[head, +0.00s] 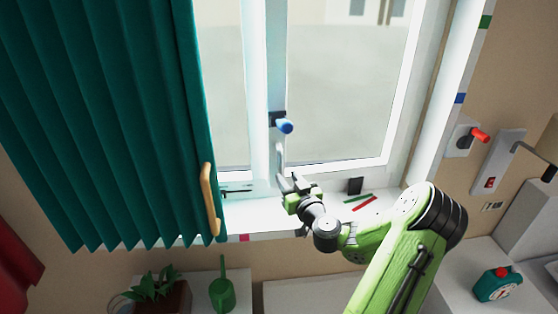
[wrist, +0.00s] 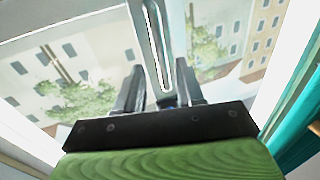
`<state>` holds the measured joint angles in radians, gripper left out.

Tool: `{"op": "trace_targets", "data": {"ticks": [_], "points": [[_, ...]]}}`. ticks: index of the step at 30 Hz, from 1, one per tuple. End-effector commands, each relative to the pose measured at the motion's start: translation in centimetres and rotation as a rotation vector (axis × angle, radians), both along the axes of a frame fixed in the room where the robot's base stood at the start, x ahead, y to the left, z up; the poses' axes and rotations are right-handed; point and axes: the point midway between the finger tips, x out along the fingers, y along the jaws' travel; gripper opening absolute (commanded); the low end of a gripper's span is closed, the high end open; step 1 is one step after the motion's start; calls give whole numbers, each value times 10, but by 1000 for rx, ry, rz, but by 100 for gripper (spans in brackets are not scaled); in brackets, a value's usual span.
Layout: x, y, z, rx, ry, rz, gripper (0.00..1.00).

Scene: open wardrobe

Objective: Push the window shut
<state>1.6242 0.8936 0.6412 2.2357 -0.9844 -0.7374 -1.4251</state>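The window (head: 340,80) has a white frame and clear panes, with a blue-ended handle (head: 284,126) on its middle upright. I cannot tell how far the sash stands open. My gripper (head: 291,181) is low in front of the middle upright, below the handle, just above the sill. In the wrist view my gripper (wrist: 159,84) has its two fingers apart with nothing held between them. The white upright (wrist: 156,40) shows beyond and between the fingers. Whether they touch it cannot be seen.
A green curtain (head: 110,110) with a wooden handle (head: 210,199) covers the left side. The sill (head: 262,222) carries a green stick, a red stick (head: 365,205) and a dark block (head: 354,185).

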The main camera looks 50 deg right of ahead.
Motion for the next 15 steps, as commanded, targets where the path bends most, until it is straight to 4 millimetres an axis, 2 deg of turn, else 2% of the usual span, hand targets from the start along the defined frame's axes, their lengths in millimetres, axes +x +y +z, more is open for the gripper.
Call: {"op": "trace_targets", "data": {"ticks": [1, 6, 10, 15], "points": [[13, -4, 7, 0, -2, 3, 38], [45, -19, 5, -1, -2, 1, 38], [57, -25, 3, 1, -1, 1, 38], [60, -26, 1, 1, 0, 0, 38]]}}
